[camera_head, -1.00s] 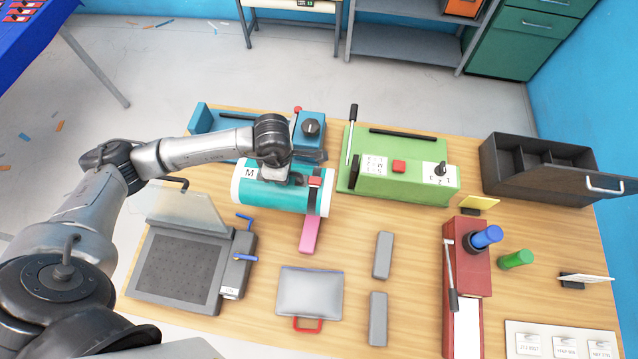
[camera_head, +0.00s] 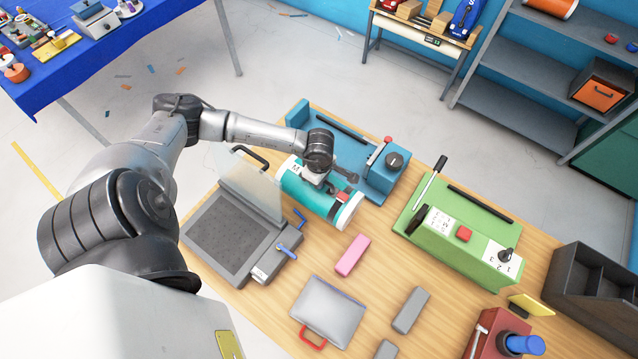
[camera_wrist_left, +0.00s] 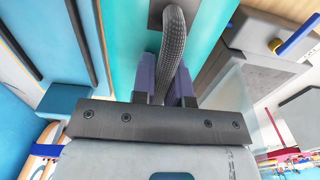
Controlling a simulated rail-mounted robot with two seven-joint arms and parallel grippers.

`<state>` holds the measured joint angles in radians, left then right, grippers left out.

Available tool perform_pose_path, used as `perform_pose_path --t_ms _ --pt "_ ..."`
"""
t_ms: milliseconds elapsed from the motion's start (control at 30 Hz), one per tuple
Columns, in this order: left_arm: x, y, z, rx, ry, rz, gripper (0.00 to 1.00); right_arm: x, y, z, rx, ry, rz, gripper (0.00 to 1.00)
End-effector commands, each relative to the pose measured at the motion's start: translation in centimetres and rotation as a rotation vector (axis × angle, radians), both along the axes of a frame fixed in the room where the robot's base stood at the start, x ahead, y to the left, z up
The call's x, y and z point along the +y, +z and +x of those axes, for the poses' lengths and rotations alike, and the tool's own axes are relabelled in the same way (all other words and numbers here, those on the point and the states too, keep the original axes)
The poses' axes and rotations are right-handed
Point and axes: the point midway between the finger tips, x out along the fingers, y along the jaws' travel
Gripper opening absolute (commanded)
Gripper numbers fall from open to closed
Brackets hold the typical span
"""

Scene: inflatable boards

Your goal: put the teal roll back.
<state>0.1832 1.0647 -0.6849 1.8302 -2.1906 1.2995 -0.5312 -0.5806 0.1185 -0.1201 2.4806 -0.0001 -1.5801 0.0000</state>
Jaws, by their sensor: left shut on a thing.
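The teal roll (camera_head: 309,198) has white ends, an M label and a red-and-black strap. It lies on its side at the table's left part, between the blue machine and the grey device with a clear lid. My left gripper (camera_head: 314,180) is on top of the roll. In the left wrist view the gripper (camera_wrist_left: 166,90) is shut on a dark curved handle (camera_wrist_left: 175,60) on the teal roll (camera_wrist_left: 130,40). I cannot tell whether the roll touches the table. My right gripper is not in view.
The blue machine (camera_head: 377,172) stands right behind the roll. The grey device (camera_head: 228,236) with its raised clear lid stands in front-left. A pink block (camera_head: 352,254), a silver case (camera_head: 327,308) and a green machine (camera_head: 465,235) are nearby. A blue-covered table (camera_head: 95,75) stands at the far left.

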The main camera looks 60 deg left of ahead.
Motion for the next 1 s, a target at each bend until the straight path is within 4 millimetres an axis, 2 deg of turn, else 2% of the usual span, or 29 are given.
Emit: perform_pose_path --t_ms 100,433,900,933,1000 --pt "0.1 -0.4 0.0 -0.002 0.000 -0.001 0.00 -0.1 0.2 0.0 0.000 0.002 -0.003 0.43" --pt "0.1 -3.8 0.0 -0.001 0.001 -0.002 0.00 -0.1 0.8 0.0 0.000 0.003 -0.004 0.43" --pt "0.1 -4.5 0.0 -0.002 0.000 0.000 0.00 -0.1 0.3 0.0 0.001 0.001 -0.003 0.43" --pt "0.1 -4.4 0.0 0.000 0.000 -0.001 0.16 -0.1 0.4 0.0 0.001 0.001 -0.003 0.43" --pt "0.1 -4.4 0.0 0.000 0.000 -0.001 0.23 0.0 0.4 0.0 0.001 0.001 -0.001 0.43"
